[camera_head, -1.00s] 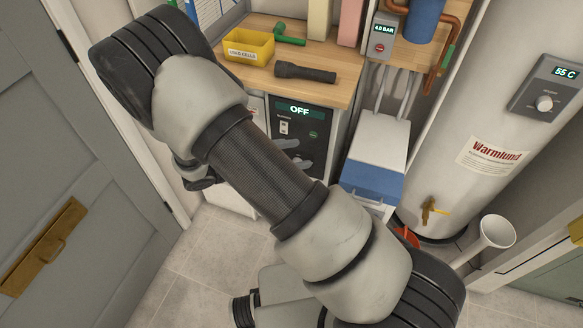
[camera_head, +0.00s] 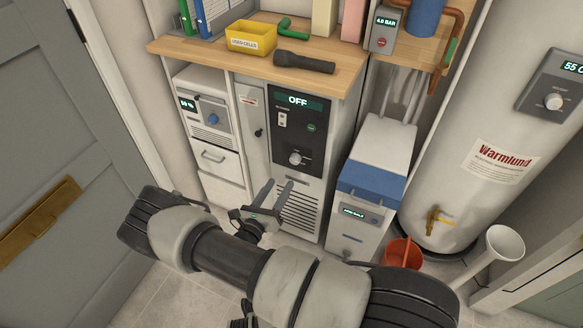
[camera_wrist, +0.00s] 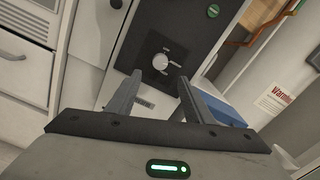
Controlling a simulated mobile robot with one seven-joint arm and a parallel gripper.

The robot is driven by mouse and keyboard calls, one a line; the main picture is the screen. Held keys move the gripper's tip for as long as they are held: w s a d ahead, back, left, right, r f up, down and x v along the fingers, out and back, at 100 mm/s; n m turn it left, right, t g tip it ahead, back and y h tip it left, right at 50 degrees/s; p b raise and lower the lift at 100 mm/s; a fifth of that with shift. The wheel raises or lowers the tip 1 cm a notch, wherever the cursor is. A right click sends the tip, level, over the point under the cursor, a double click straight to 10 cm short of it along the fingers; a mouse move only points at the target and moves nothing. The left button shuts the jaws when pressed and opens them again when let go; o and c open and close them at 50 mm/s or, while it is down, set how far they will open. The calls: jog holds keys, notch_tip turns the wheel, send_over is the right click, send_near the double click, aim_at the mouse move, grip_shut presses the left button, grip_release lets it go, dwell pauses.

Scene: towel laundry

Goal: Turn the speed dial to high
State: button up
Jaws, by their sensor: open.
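A round silver dial (camera_head: 295,158) with a black surround sits low on the black panel of the cabinet unit (camera_head: 300,130), under a display reading OFF. Its label is too small to read. In the wrist view the dial (camera_wrist: 160,62) shows face-on, just beyond and between the fingertips. My gripper (camera_head: 276,187) is open and empty, in front of the unit's vent, lower than the dial and a little left of it. Its two fingers (camera_wrist: 160,78) point toward the panel and appear apart from the dial.
A smaller unit with a blue knob (camera_head: 213,120) stands at left. A white bin with a blue band (camera_head: 371,180) stands at right, near a water heater (camera_head: 490,120) with its own dial (camera_head: 553,102). A wooden counter (camera_head: 220,63) overhangs the panel.

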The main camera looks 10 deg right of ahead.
aim_at(294, 162)
jog(key=b+x, duration=0.1)
jog(key=x, duration=0.9)
jog(key=shift+w+d, duration=0.1)
jog(key=shift+d, duration=0.05)
jog(key=c, duration=1)
